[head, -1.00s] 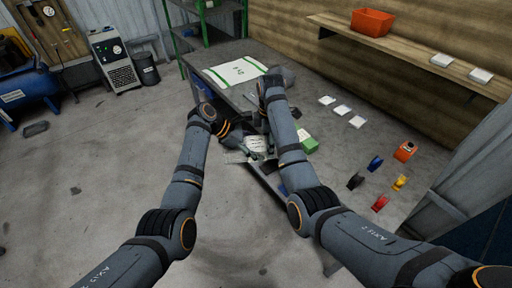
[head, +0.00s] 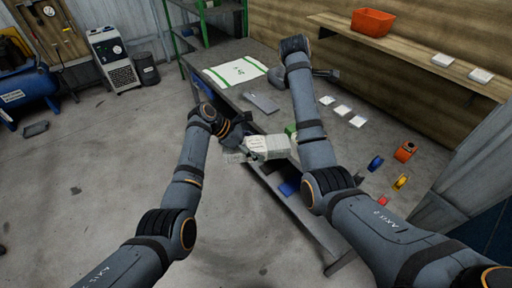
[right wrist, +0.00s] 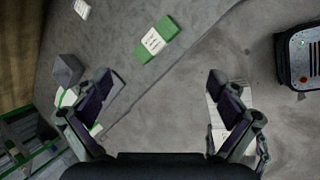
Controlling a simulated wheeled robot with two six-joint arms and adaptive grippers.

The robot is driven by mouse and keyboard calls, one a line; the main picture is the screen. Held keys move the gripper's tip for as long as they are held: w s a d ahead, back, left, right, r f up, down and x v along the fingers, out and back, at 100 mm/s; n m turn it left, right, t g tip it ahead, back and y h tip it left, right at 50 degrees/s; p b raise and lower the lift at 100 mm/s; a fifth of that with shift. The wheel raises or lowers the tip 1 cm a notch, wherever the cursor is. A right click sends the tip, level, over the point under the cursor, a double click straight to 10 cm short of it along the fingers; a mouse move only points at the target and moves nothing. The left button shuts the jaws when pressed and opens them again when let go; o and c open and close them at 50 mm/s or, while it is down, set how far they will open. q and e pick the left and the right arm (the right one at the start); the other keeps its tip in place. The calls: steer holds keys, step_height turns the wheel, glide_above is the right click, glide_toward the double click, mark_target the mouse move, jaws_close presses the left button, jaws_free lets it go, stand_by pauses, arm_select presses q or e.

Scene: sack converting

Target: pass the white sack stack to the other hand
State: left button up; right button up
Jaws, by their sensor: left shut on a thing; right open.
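The white sack stack (head: 268,147) is in my left gripper (head: 244,143), which is shut on its left end near the table's front edge. The stack lies roughly level, with its right end free. My right gripper (head: 328,75) is farther back over the table, apart from the stack. In the right wrist view my right gripper (right wrist: 165,90) is open with nothing between its fingers. A white piece, likely the stack (right wrist: 214,112), shows there partly hidden behind the right finger.
A grey workbench (head: 225,95) carries a white sheet with green stripes (head: 236,71), a grey plate (head: 262,101) and a green-and-white bundle (right wrist: 155,40). White pads (head: 342,110), colored rolls (head: 375,163) and an orange item (head: 405,151) lie right. A wall shelf (head: 420,55) holds an orange bin (head: 372,22).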

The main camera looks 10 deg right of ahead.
steer(key=d+r+m+t+h, duration=0.1)
steer(key=d+r+m+h, duration=0.1)
steer(key=d+r, duration=0.45)
steer(key=w+a+f+t+y, duration=0.1)
steer(key=w+f+t, duration=0.1)
steer(key=f, duration=0.8)
steer(key=w+a+f+t+y, duration=0.1)
steer(key=w+f+t, duration=0.15)
steer(key=f, duration=0.85)
steer(key=s+a+f+t+y, duration=0.15)
steer(key=s+f, duration=0.25)
steer(key=f, duration=0.5)
steer(key=s+a+f+y, duration=0.2)
steer(key=s+a+f, duration=0.15)
steer(key=f, duration=0.55)
steer(key=s+f+m+g, duration=0.3)
steer(key=s+f, duration=0.7)
steer(key=s, duration=0.7)
steer(key=s+d+f+m+g, duration=0.1)
steer(key=s+f+m+g, duration=0.2)
steer(key=s+f, duration=0.7)
steer(key=s+d+f+m+g, duration=0.1)
steer(key=s+f+m, duration=0.3)
steer(key=s, duration=2.1)
step_height(320, 180, down, 7)
steer(key=shift+d+r+m+g, duration=0.25)
steer(key=shift+m+g, duration=0.15)
steer(key=shift+g, duration=0.5)
